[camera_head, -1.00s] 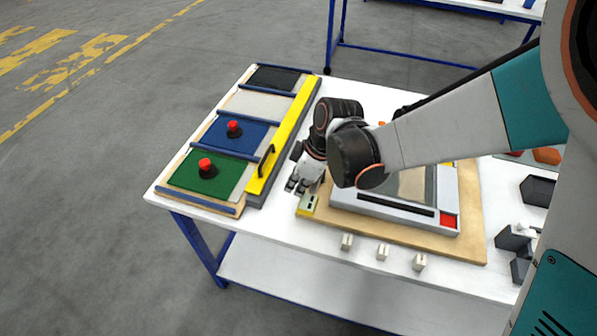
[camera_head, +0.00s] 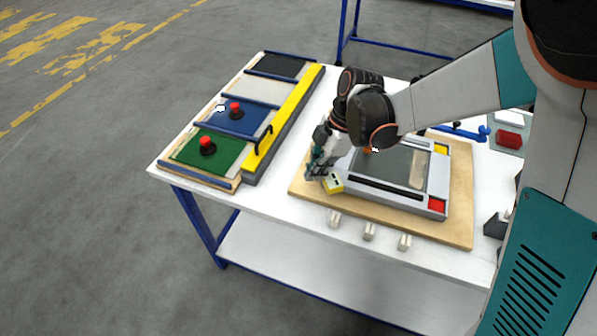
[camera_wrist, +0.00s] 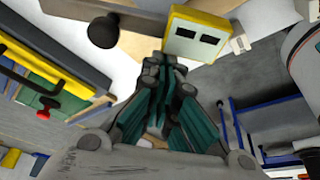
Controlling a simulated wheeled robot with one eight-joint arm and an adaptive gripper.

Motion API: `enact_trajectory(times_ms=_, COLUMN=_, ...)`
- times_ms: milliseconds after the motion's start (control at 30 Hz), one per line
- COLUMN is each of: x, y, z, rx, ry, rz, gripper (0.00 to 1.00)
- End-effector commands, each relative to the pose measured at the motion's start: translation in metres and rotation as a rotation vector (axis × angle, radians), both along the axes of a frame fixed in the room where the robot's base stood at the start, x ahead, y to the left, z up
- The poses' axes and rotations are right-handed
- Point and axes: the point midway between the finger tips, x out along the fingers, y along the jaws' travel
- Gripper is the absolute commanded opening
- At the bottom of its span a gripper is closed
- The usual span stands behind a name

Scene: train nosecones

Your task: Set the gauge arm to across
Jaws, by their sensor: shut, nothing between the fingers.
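The gauge arm appears to be the piece with a yellow block end (camera_head: 333,184), at the front left of the wooden board (camera_head: 455,233), by the grey framed panel. My gripper (camera_head: 312,174) is shut and empty, low over the board on the left side of the yellow block. Its closed fingers also show in the wrist view (camera_wrist: 165,85). Whether they touch the block I cannot tell. The rest of the gauge arm is largely hidden behind my gripper.
Left of the board stands a rack with green (camera_head: 207,151) and blue panels, red knobs and a yellow bar (camera_head: 285,115) with a black handle. Several small white blocks (camera_head: 369,231) stand along the table's front edge. A red block (camera_head: 508,139) sits at the right.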

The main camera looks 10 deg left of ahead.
Motion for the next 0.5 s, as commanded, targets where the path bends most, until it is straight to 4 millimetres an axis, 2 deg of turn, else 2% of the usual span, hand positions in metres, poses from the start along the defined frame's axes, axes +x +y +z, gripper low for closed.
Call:
enact_trajectory(times_ms=33, x=0.002, y=-0.009, z=0.0, rx=0.0, ry=0.0, rz=-0.014, gripper=0.0)
enact_trajectory(times_ms=200, x=0.009, y=-0.032, z=0.0, rx=-0.001, ry=-0.001, rz=-0.026, gripper=0.0)
enact_trajectory(times_ms=500, x=0.023, y=-0.061, z=-0.001, rx=-0.001, ry=0.0, rz=-0.028, gripper=0.0)
